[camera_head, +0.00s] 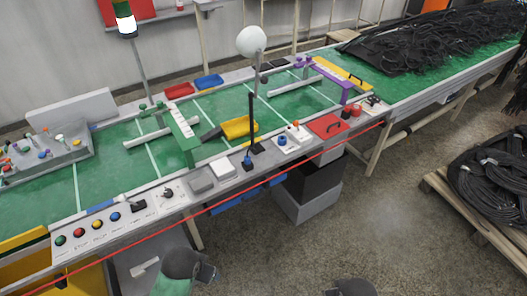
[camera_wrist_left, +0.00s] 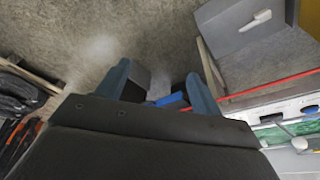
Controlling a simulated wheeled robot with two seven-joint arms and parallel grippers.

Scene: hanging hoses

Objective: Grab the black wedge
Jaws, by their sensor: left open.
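A dark, sloped piece that looks like the black wedge (camera_head: 212,133) lies on the green table, touching or close to the left end of the yellow tray. A small black block (camera_head: 139,206) on the front ledge is too small for me to tell its shape. My left gripper (camera_head: 206,272) is low in front of the table, well short of both pieces. In the left wrist view my left gripper (camera_wrist_left: 162,88) has its two fingers apart, with no wedge seen between them. Only a dark rounded part of my right arm shows at the bottom edge.
The front ledge carries coloured buttons (camera_head: 97,224), a grey block (camera_head: 201,185), a white block (camera_head: 222,168) and an upright black rod (camera_head: 251,120). A red rope (camera_head: 215,207) runs along the front. Black hoses (camera_head: 445,45) lie at the back right. The floor before the table is open.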

